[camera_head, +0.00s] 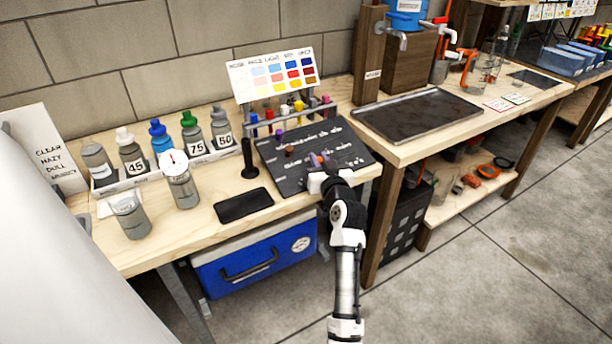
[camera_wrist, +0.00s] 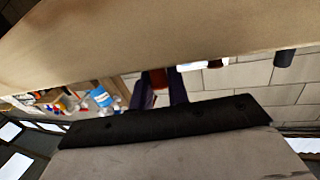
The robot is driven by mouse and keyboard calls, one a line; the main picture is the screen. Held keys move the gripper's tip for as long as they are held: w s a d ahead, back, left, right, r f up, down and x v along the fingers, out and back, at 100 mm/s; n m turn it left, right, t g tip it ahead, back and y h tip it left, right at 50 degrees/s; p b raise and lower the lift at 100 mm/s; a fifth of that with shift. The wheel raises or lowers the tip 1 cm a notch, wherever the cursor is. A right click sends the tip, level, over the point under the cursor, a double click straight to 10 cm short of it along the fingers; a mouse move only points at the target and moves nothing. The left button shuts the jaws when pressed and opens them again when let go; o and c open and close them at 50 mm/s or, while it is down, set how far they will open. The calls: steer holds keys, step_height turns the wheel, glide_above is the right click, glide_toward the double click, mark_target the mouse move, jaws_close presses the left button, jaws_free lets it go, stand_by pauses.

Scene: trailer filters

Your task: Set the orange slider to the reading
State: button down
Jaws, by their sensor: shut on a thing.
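The dark slanted slider board (camera_head: 270,155) lies on the wooden bench with small knobs and white markings that are too small to read. In the wrist view the slider (camera_wrist: 157,78) shows reddish brown between the fingers of my gripper (camera_wrist: 160,88). A bottle at left carries a round white dial (camera_head: 174,160) with a red needle.
Several bottles stand in a white tray (camera_head: 110,187) at left, some numbered 45, 75 and 50. A colour chart (camera_head: 275,76) stands behind the board. A black slab (camera_head: 244,205) and a dark stand (camera_head: 249,160) are left of it. A blue cooler (camera_head: 250,262) sits below.

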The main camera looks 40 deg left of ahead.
mark_target(332, 157)
steer(key=w, duration=0.1)
steer(key=w+d+b, duration=0.1)
steer(key=w+b, duration=0.1)
steer(key=w, duration=0.1)
steer(key=shift+d+f, duration=0.15)
steer(key=shift+d, duration=0.1)
steer(key=shift+w+d+b, duration=0.1)
steer(key=shift+w+b, duration=0.15)
steer(key=shift+b, duration=0.1)
steer(key=c, duration=1.3)
jaws_free()
steer(key=shift+c, duration=0.2)
steer(key=shift+d, duration=0.1)
steer(key=b+v, duration=0.2)
steer(key=v, duration=1.1)
steer(key=shift+s+d, duration=0.25)
steer(key=shift+r, duration=0.25)
